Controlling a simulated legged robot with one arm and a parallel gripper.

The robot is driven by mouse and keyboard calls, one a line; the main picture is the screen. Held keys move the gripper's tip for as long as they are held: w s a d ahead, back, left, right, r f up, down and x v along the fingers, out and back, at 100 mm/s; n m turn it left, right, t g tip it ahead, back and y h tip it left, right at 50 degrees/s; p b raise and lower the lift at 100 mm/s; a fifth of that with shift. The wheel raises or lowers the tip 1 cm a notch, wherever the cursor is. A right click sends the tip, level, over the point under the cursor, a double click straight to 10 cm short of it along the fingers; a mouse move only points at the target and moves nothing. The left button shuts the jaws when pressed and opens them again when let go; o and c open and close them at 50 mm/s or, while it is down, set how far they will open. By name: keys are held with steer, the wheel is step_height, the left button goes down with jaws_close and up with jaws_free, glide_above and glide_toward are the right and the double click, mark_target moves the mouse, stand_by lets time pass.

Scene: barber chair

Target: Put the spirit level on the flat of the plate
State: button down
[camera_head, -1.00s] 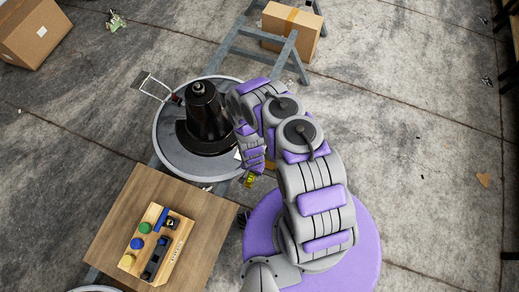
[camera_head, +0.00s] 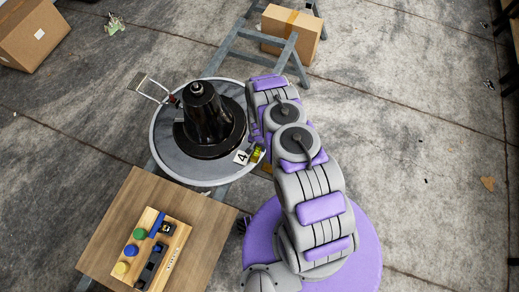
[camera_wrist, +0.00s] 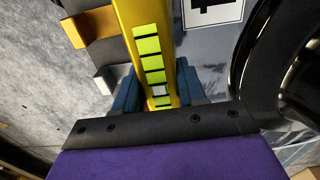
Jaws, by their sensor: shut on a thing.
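The spirit level (camera_wrist: 150,50) is a yellow bar with bright green windows. In the wrist view, my gripper (camera_wrist: 158,90) is shut on it, with a blue finger on each side. In the head view the level (camera_head: 257,154) shows as a small yellow piece at the right rim of the plate. The plate (camera_head: 190,168) is a round grey disc with a black cylinder (camera_head: 208,115) on it. A white label marked 4 (camera_head: 241,157) lies beside the level. My arm hides part of the plate's right edge. I cannot tell whether the level touches the plate.
A wooden table (camera_head: 110,225) stands at lower left with a wooden holder (camera_head: 180,238) of coloured knobs and dark tools. A wire handle (camera_head: 150,88) sticks out left of the plate. A grey metal trestle (camera_head: 238,42) and a cardboard box (camera_head: 291,32) stand behind.

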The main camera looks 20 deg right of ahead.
mark_target(260, 149)
steer(key=f, duration=0.1)
steer(key=f+b, duration=0.1)
steer(key=f, duration=0.1)
steer(key=shift+w+d+f, duration=0.1)
steer(key=shift+d+f, duration=0.25)
steer(key=shift+f, duration=0.05)
steer(key=shift+a+r, duration=0.1)
steer(key=shift+r, duration=0.05)
steer(key=c, duration=0.8)
jaws_free()
steer(key=shift+a, duration=0.1)
steer(key=shift+c, duration=0.2)
steer(key=shift+o, duration=1)
